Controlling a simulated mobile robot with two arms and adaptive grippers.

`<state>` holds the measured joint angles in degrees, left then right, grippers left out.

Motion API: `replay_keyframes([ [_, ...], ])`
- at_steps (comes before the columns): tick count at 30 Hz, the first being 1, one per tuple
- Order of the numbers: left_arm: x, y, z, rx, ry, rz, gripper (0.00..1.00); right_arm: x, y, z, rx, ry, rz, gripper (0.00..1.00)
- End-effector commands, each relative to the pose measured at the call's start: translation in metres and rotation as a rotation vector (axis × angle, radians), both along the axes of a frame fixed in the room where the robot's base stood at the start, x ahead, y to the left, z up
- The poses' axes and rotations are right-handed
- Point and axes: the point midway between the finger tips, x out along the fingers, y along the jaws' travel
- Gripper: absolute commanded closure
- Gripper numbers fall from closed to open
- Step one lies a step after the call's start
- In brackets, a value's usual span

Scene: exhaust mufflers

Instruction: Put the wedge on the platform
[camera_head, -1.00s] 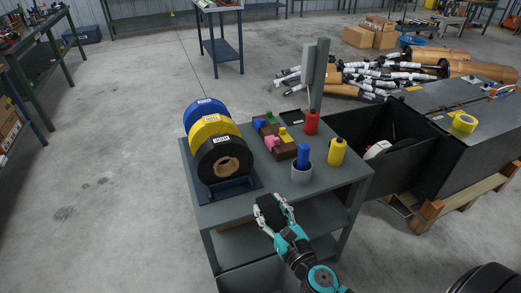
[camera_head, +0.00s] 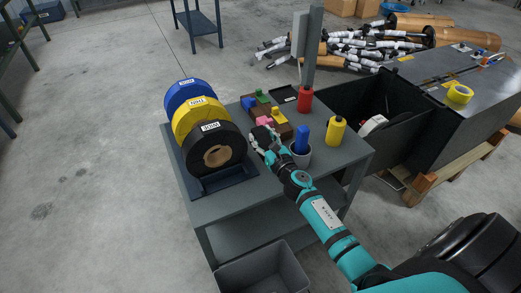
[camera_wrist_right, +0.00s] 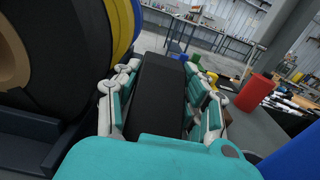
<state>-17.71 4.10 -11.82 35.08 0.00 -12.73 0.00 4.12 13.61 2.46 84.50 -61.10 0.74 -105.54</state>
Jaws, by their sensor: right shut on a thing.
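My right gripper (camera_head: 264,141) is shut on a black block that looks to be the wedge (camera_wrist_right: 159,92); its taper is not clear. In the wrist view it lies lengthwise between the white and teal fingers. In the head view the gripper is over the workbench, at the near left side of the brown platform (camera_head: 285,130). Blue, green, pink and yellow pieces sit on the platform, and the gripper partly hides it. I cannot tell whether the wedge touches the platform. My left gripper is not in view.
Blue, yellow and black reels (camera_head: 213,150) stand close on the gripper's left. A grey cup (camera_head: 300,157) with a blue item is close on its right. A yellow bottle (camera_head: 336,131) and a red cylinder (camera_head: 305,99) stand farther right on the grey workbench (camera_head: 235,188).

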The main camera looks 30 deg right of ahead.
Motion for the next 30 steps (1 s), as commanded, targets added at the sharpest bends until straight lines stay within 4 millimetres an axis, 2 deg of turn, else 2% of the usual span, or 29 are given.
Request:
replay_keyframes([
  [6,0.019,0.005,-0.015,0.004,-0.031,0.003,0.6,0.0,0.001,-0.027,0.004,-0.001,-0.001,1.0],
  [10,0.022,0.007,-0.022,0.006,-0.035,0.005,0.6,0.001,0.0,-0.042,0.003,-0.002,-0.001,1.0],
  [23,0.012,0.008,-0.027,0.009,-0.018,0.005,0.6,0.0,0.0,-0.048,-0.001,-0.004,0.001,1.0],
  [24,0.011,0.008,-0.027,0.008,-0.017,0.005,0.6,0.0,0.0,-0.048,-0.001,-0.002,0.001,0.57],
  [29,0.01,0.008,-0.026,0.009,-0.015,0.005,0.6,0.0,0.0,-0.047,-0.001,-0.002,0.001,0.36],
  [30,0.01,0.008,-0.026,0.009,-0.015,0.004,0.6,0.0,0.0,-0.047,-0.001,-0.002,0.0,0.35],
])
